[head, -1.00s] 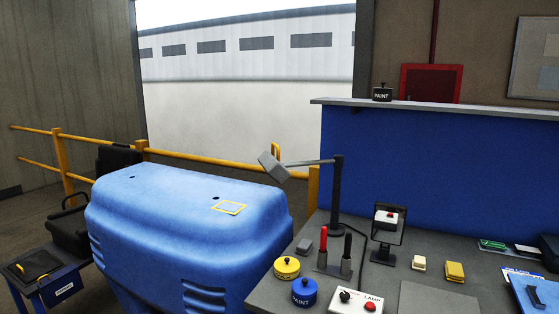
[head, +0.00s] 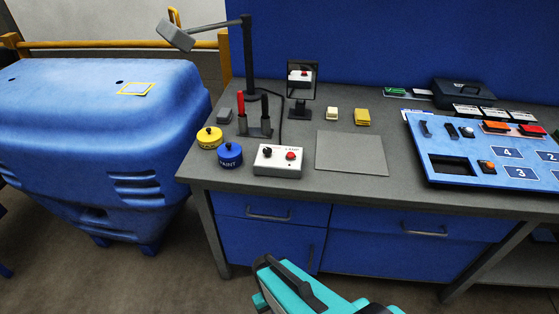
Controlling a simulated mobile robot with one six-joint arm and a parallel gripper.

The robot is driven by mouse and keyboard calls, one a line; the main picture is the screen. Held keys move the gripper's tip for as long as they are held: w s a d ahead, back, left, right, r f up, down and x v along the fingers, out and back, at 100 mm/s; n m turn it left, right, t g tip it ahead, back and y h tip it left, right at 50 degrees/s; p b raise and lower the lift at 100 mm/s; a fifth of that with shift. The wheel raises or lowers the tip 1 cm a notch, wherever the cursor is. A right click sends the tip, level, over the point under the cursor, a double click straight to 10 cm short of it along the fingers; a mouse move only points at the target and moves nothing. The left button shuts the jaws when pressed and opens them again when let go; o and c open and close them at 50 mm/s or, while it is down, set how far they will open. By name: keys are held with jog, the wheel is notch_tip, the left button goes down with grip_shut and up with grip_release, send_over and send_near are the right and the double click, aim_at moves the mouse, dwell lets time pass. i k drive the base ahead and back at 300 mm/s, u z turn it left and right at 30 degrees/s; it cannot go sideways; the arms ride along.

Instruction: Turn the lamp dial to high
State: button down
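The lamp control box (head: 278,168) is pale, marked LAMP, and sits near the front left of the grey bench. Its black dial (head: 267,152) is on the left of its top, and a red button (head: 291,156) is on the right. The dial's pointer setting is too small to read. The desk lamp (head: 249,60) stands behind the box, with its grey head (head: 176,36) reaching left. A teal and black part of my arm shows at the bottom edge, well in front of the box. I cannot make out its fingers.
A blue pot (head: 230,155), a yellow pot (head: 209,138) and a holder with red and black handles (head: 256,130) stand left of and behind the box. A mirror (head: 301,77) stands behind it. A grey plate (head: 352,152) and blue panel (head: 465,165) lie right.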

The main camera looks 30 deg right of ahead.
aim_at(267, 151)
jog(key=u, duration=0.1)
jog(key=k, duration=0.5)
jog(key=u, duration=0.5)
jog(key=k, duration=0.85)
jog(key=u, duration=0.15)
jog(key=i, duration=0.85)
jog(key=u, duration=0.05)
